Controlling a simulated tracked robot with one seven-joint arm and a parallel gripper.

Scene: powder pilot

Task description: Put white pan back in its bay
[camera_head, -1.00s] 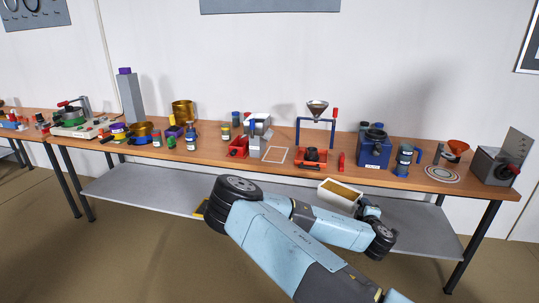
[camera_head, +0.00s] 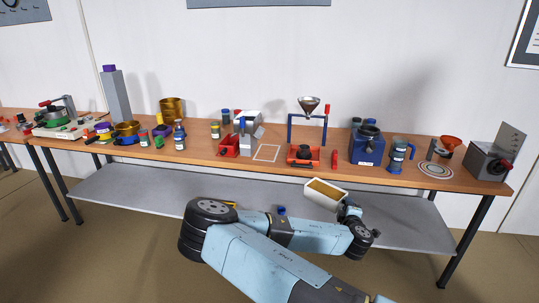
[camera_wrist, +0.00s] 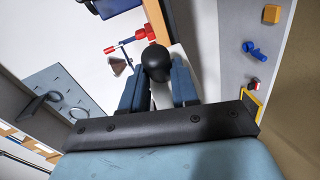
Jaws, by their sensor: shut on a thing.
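The white pan (camera_head: 341,184) is a rectangular open tray with a yellow-brown fill. It is held in front of the bench, a little below the tabletop and above the grey lower shelf, looking roughly level. My gripper (camera_head: 348,210) is shut at its near right end. In the wrist view my gripper's two blue-grey fingers (camera_wrist: 158,92) close around a black round knob (camera_wrist: 155,60), and part of the pan's white side (camera_wrist: 178,58) shows beyond. A white square outline (camera_head: 266,153) lies empty on the tabletop; I cannot tell whether it is the pan's bay.
The wooden bench (camera_head: 212,158) carries a red-based grey device (camera_head: 245,135), a funnel on a blue stand (camera_head: 308,105), a red stand (camera_head: 303,155), a blue box machine (camera_head: 367,147) and a blue jug (camera_head: 400,155). The grey lower shelf (camera_head: 130,190) is mostly clear.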

